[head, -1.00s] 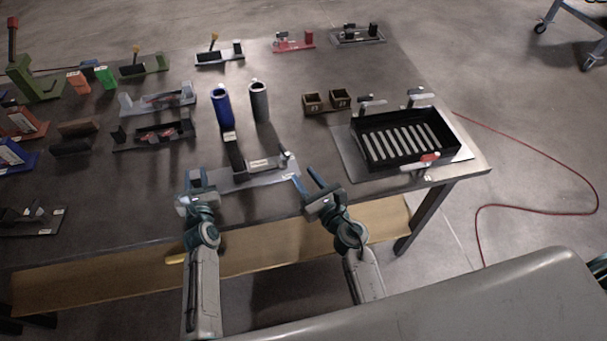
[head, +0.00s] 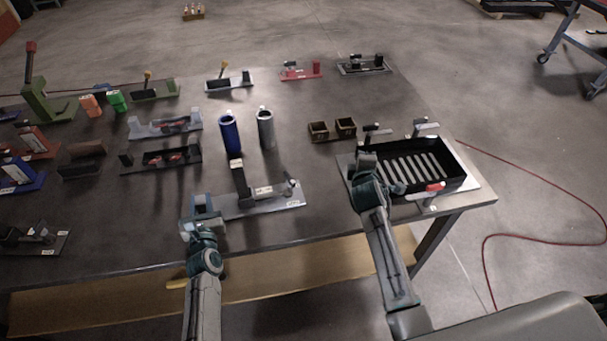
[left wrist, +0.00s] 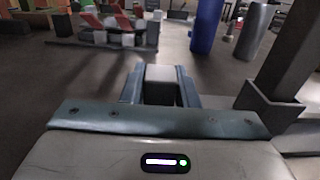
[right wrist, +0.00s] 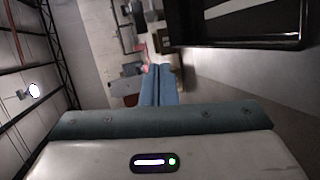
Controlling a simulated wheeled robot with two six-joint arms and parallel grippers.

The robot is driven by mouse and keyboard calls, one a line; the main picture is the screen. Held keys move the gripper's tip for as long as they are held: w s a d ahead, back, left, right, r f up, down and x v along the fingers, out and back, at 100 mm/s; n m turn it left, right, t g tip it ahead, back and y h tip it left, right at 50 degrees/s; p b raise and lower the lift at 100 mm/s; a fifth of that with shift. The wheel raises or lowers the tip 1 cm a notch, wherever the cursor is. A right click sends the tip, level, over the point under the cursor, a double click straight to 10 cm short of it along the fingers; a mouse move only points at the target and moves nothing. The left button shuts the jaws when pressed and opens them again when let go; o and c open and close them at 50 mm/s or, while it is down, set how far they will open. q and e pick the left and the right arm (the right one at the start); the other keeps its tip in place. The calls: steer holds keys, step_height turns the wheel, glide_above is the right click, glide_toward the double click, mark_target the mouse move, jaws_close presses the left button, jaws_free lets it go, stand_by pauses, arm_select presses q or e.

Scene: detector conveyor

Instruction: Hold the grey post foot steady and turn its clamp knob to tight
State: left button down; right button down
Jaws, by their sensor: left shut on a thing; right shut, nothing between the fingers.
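The grey post foot (head: 262,203) is a flat grey plate near the table's front edge, with a dark upright post (head: 240,181) toward its left end. The post also shows at the right of the left wrist view (left wrist: 287,50). A small raised part (head: 289,188) is at the plate's right end; I cannot tell its knob's setting. My left gripper (head: 206,203) is shut on the foot's left end; a grey block (left wrist: 162,75) shows between its fingers. My right gripper (head: 366,158) is shut and empty, above the left side of the black tray, apart from the foot.
The black slotted tray (head: 466,170) with clamps stands at the table's right end. A blue cylinder (head: 229,134) and a grey cylinder (head: 266,130) stand behind the foot.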

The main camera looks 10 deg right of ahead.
steer(key=shift+w+d+f+m+g+y, duration=0.15)
steer(key=shift+w+m+g, duration=0.2)
steer(key=shift+m, duration=0.25)
steer(key=shift+w+d+f+m+g+y, duration=0.1)
steer(key=shift+w+m+g+y, duration=0.1)
steer(key=shift+m+g, duration=0.3)
steer(key=shift+w+a+f+m+g+y, duration=0.1)
steer(key=shift+w+m+g+y, duration=0.25)
steer(key=shift+m, duration=0.55)
steer(key=shift+w+a+m+g+y, duration=0.1)
steer(key=shift+a+m+g+y, duration=0.25)
steer(key=shift+m+g+y, duration=0.35)
steer(key=s+a+r+m+g+y, duration=0.4)
steer(key=a+r+g+y, duration=0.3)
steer(key=a+r+y, duration=0.1)
glide_toward(290, 185)
steer(key=w+f, duration=0.1)
steer(key=w+d+f, duration=0.1)
steer(key=f, duration=0.1)
steer(key=w+d+f, duration=0.1)
steer(key=f, duration=0.1)
steer(key=shift+w, duration=0.4)
steer(key=shift+s+a+r, duration=0.1)
steer(key=shift+s+a, duration=0.1)
steer(key=shift+a, duration=0.4)
steer(key=shift+s+a+r, duration=0.1)
steer(key=shift+s+a, duration=0.1)
steer(key=shift+a, duration=0.45)
steer(key=shift+s+a, duration=0.25)
steer(key=shift+a, duration=0.3)
